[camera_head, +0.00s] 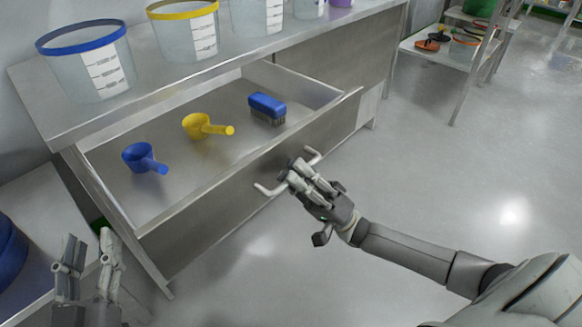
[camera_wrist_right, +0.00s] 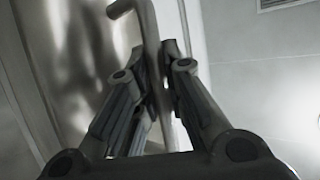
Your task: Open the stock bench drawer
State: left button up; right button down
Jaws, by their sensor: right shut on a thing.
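The stock bench (camera_head: 345,45) is a steel bench, and its drawer (camera_head: 245,163) stands pulled out well clear of the front. A blue scoop (camera_head: 142,158), a yellow scoop (camera_head: 205,126) and a blue brush (camera_head: 267,108) lie inside it. My right gripper (camera_head: 296,173) is shut on the drawer's bar handle (camera_head: 266,190), near the middle of the bar. In the right wrist view the handle (camera_wrist_right: 148,30) runs between the fingers (camera_wrist_right: 158,85). My left gripper (camera_head: 90,250) is open and empty at the lower left, apart from the drawer.
Several clear tubs with coloured rims stand on the bench top, including a blue-rimmed one (camera_head: 95,70). A blue round thing (camera_head: 10,255) rests on a surface at the left edge. A shelf rack (camera_head: 455,50) stands at the back right. The floor (camera_head: 440,165) right of the drawer is clear.

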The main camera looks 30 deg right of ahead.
pick_arm(q)
jog(key=shift+f, duration=0.3)
pick_arm(e)
jog(key=shift+s+d, duration=0.1)
jog(key=shift+s, duration=0.05)
jog(key=c, duration=1.8)
grip_release()
jog(key=shift+o, duration=0.2)
jog(key=v, duration=1.2)
jog(key=shift+f, duration=0.1)
